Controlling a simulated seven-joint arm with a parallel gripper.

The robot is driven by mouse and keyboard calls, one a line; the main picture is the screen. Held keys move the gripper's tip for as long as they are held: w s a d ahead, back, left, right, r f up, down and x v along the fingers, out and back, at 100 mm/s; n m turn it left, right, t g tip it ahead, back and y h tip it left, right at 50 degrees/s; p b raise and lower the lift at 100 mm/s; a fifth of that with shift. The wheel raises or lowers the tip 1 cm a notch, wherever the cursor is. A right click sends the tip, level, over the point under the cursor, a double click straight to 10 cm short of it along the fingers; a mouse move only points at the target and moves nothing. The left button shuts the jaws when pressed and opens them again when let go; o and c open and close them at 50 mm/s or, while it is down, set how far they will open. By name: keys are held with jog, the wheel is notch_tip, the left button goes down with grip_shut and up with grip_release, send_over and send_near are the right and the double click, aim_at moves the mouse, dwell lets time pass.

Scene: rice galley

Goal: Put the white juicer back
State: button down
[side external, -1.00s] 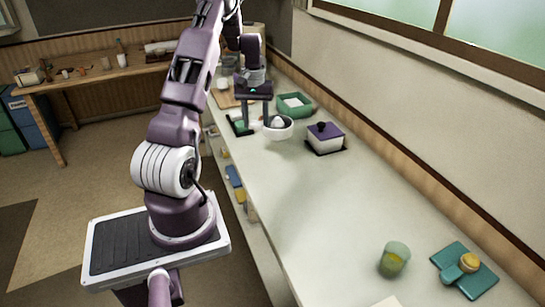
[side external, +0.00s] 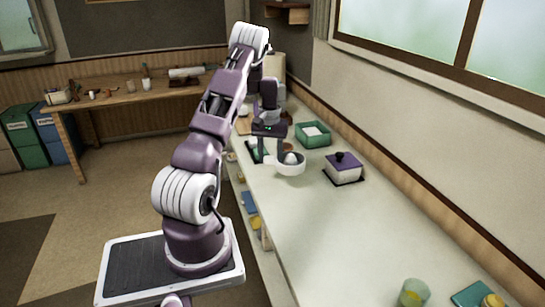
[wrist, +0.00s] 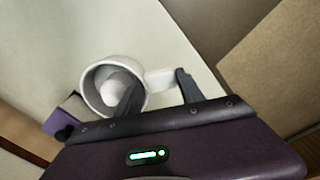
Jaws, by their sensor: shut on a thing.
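The white juicer (side external: 291,166) is a round bowl with a domed middle and a side handle. My gripper (side external: 269,158) is shut on it by the handle, at the counter's left part. In the wrist view the juicer's bowl (wrist: 90,88) lies left of the fingers, and its handle runs between the fingertips (wrist: 158,82). The bowl looks upright, low over the counter (side external: 310,215); I cannot tell whether it touches. A dark mat (side external: 251,147) with something pale green shows behind the gripper, partly hidden by the fingers.
A white box with a purple lid (side external: 343,168) stands on a dark mat right of the juicer. A green tray (side external: 313,134) is behind. A greenish cup (side external: 413,293) and a teal board (side external: 472,295) are at the front right. The counter's middle is clear.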

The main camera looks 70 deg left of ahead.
jog(key=shift+f, duration=3)
jog(key=shift+f, duration=0.55)
jog(key=c, duration=1)
grip_release()
jog(key=shift+o, duration=0.2)
jog(key=shift+s+a, duration=0.1)
jog(key=shift+s, duration=0.05)
jog(key=shift+r, duration=0.15)
jog(key=shift+w+d+r, duration=0.1)
jog(key=shift+w+r, duration=0.1)
jog(key=shift+r, duration=0.9)
jog(key=shift+w+d+r, duration=0.1)
jog(key=shift+w+r, duration=0.1)
jog(key=shift+r, duration=0.9)
jog(key=shift+w+d+r, duration=0.1)
jog(key=shift+w+r, duration=0.1)
jog(key=shift+r, duration=0.9)
